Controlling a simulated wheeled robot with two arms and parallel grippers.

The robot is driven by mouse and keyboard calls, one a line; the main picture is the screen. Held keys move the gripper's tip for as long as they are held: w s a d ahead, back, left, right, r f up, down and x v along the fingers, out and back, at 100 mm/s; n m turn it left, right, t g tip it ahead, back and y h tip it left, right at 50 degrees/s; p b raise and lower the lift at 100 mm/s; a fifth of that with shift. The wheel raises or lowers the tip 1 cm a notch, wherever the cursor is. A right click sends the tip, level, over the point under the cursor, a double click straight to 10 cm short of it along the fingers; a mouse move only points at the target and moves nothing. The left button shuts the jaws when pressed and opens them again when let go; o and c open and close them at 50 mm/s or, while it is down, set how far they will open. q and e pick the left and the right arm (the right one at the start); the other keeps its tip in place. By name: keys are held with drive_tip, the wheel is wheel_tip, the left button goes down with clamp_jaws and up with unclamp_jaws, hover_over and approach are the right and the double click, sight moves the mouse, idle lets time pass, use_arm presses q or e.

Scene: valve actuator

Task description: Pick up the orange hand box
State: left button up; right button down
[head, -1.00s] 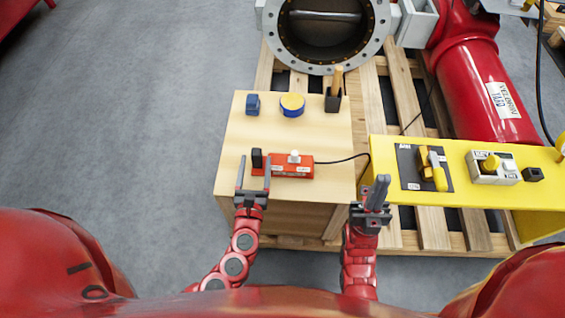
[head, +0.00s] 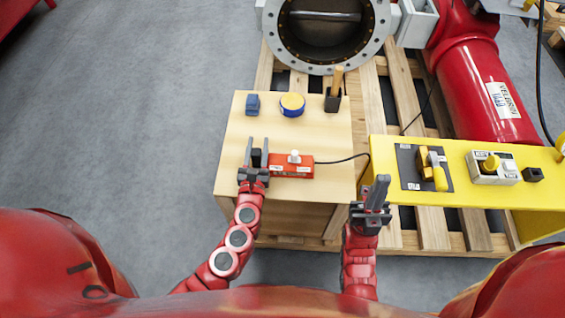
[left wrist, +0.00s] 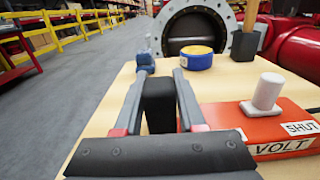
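The orange hand box (head: 292,165) lies on the front of the wooden crate top. It has a white knob on top and a black upright grip (left wrist: 159,104) at its left end. My left gripper (head: 257,158) comes from the front with one finger on each side of this black grip. The fingers look closed on it; any small gap is hard to see. In the left wrist view the box's orange body (left wrist: 275,132), with "VOLT" and "SHUT" labels, sits right of the fingers. My right gripper (head: 378,192) is shut and empty, right of the crate.
A wooden crate top (head: 235,135) also holds a blue block (head: 252,104), a blue-yellow round tin (head: 292,105) and a black holder (head: 332,103) with a wooden handle. A black cable (head: 345,159) runs right from the box. A yellow bench (head: 470,205) with switches stands at right.

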use_arm(q)
clamp_jaws()
idle(1.0)
